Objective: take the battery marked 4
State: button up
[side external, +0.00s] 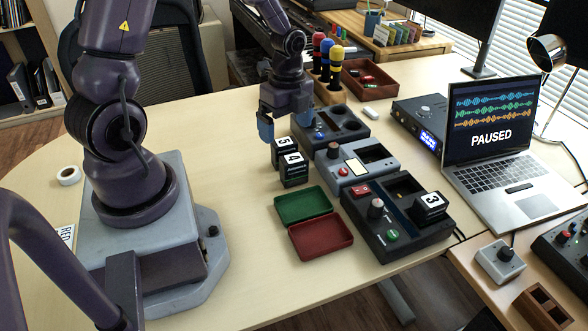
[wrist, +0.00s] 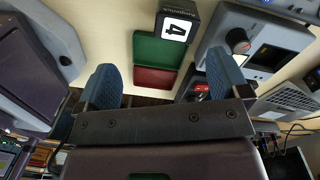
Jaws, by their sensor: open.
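The battery marked 4 (side external: 294,170) is a black block with a white label, standing on the table in front of the similar battery marked 5 (side external: 284,150). The battery marked 4 also shows at the top of the wrist view (wrist: 178,24), beyond my fingertips. The battery marked 5 is not visible there. My gripper (side external: 286,124) has blue fingers, is open and empty, and hangs just behind the two batteries in the side view. It also shows in the wrist view (wrist: 162,72). A battery marked 3 (side external: 430,206) sits at the black device on the right.
A green tray (side external: 303,204) and a red tray (side external: 321,236) lie in front of the batteries. A grey device (side external: 356,166) and a black device (side external: 393,234) stand close on the right. A laptop (side external: 500,180) is farther right. The table left of the batteries is clear.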

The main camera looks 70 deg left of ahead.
aim_at(294, 168)
jog(key=shift+w+a+r+m, duration=0.15)
jog(key=shift+w+m, duration=0.3)
jog(key=shift+m, duration=0.65)
jog(key=shift+w+m+t, duration=0.15)
jog(key=shift+m+t, duration=0.15)
jog(key=shift+m, duration=0.5)
notch_tip(294, 168, down, 8)
jog(key=shift+r, duration=0.1)
jog(key=shift+w+d+f, duration=0.1)
jog(key=shift+w+f, duration=0.05)
jog(key=shift+f, duration=1.15)
jog(key=shift+w+d+f, duration=0.1)
jog(key=shift+f, duration=1.2)
jog(key=c, duration=1.2)
jog(key=shift+r, duration=0.15)
